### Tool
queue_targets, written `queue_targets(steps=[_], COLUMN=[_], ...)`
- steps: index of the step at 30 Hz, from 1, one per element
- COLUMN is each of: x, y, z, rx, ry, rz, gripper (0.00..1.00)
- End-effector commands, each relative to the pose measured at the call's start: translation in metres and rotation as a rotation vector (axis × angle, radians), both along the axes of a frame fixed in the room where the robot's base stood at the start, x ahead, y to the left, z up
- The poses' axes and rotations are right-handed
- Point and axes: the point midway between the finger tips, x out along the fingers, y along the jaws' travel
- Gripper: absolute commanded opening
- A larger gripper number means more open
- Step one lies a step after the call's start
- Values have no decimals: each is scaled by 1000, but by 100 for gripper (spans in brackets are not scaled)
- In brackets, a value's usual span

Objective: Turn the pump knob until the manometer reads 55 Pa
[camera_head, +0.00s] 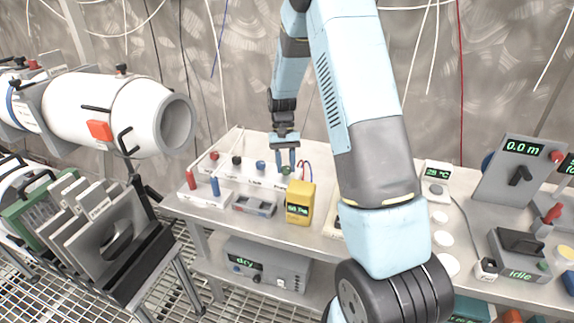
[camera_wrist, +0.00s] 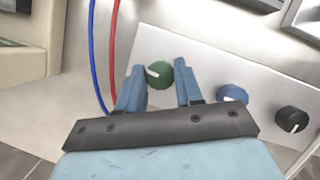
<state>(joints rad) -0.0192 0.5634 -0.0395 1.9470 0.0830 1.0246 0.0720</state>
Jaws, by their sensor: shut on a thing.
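The pump knob appears to be the green knob (camera_head: 287,171) at the right end of a row on a white panel; the labels are too small to read. In the wrist view the green knob (camera_wrist: 160,75) sits between my fingers, its white mark pointing left. My gripper (camera_head: 286,163) reaches down to it and is shut on it, with one finger on each side; it also shows in the wrist view (camera_wrist: 161,68). The yellow manometer (camera_head: 300,203) stands upright just in front of the panel. Its green digits are too small to read surely.
Blue (camera_head: 261,166), black (camera_head: 236,160) and red (camera_head: 214,155) knobs line the panel to the left. A grey tray (camera_head: 254,206) lies beside the manometer. Thin red (camera_wrist: 114,50) and blue (camera_wrist: 92,60) tubes run close to my left finger in the wrist view.

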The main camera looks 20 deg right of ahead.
Motion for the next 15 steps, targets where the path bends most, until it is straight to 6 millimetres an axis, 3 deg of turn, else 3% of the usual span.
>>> queue_targets(steps=[15], x=[2], y=[-1], z=[1], rx=[1], ry=[-6], rz=[-226], gripper=[5])
